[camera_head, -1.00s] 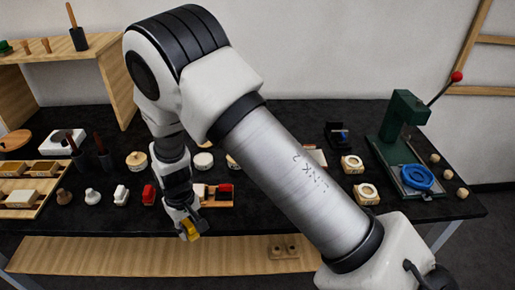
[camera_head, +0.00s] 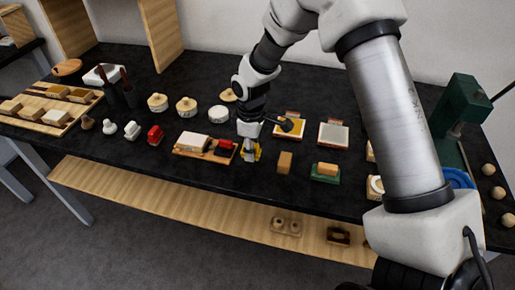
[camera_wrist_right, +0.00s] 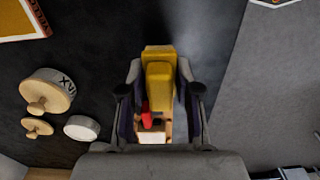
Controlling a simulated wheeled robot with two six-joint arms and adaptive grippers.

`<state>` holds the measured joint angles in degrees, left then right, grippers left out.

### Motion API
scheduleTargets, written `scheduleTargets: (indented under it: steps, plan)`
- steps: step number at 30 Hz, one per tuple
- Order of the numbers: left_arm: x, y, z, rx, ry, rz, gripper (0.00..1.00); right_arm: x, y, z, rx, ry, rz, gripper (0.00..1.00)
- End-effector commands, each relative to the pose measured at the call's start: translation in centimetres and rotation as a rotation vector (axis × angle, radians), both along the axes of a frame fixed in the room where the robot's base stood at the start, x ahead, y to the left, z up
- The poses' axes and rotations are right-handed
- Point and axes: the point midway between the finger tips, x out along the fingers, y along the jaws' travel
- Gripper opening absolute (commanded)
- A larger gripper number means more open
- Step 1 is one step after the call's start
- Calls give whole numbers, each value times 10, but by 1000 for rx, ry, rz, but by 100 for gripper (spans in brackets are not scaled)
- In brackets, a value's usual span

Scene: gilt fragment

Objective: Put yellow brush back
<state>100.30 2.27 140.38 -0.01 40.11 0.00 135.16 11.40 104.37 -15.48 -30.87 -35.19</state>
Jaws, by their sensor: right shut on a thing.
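My right gripper (camera_head: 250,146) is shut on the yellow brush (camera_head: 251,155). In the right wrist view the brush (camera_wrist_right: 159,72) sits between the two fingers (camera_wrist_right: 159,82). The gripper points down just right of a small wooden tray (camera_head: 190,153) that holds a white block (camera_head: 193,141) and a red block (camera_head: 225,146). In the wrist view a red piece (camera_wrist_right: 147,114) and a white piece (camera_wrist_right: 152,138) show behind the brush. The head view does not show whether the brush touches the table or the tray. My left gripper is not in view.
White and red stamp-like pieces (camera_head: 155,135) stand left of the tray. Round lidded pots (camera_head: 187,106) stand behind it. A tan block (camera_head: 284,162) and a green-based block (camera_head: 325,172) lie to the right. A green press (camera_head: 463,100) stands far right.

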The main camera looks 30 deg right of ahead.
Motion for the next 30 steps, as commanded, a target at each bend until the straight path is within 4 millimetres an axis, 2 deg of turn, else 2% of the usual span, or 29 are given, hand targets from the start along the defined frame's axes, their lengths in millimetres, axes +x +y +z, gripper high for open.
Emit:
scheduleTargets:
  steps: [3,5,12,22,23,24,25,30]
  plan:
    - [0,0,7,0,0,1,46,9,-21,-1,1,-1,-1,0]
    - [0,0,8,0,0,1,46,10,-26,-3,-1,1,-1,0]
    - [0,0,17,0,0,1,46,10,-27,-36,-2,2,2,0]
    - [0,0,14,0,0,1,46,10,-26,-42,-2,1,1,0]
    - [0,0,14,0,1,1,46,10,-26,-42,-1,0,1,39]
    - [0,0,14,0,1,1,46,10,-26,-42,-1,0,1,53]
    - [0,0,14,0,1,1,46,10,-26,-42,-1,0,1,57]
    - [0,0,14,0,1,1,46,10,-26,-42,-1,0,1,57]
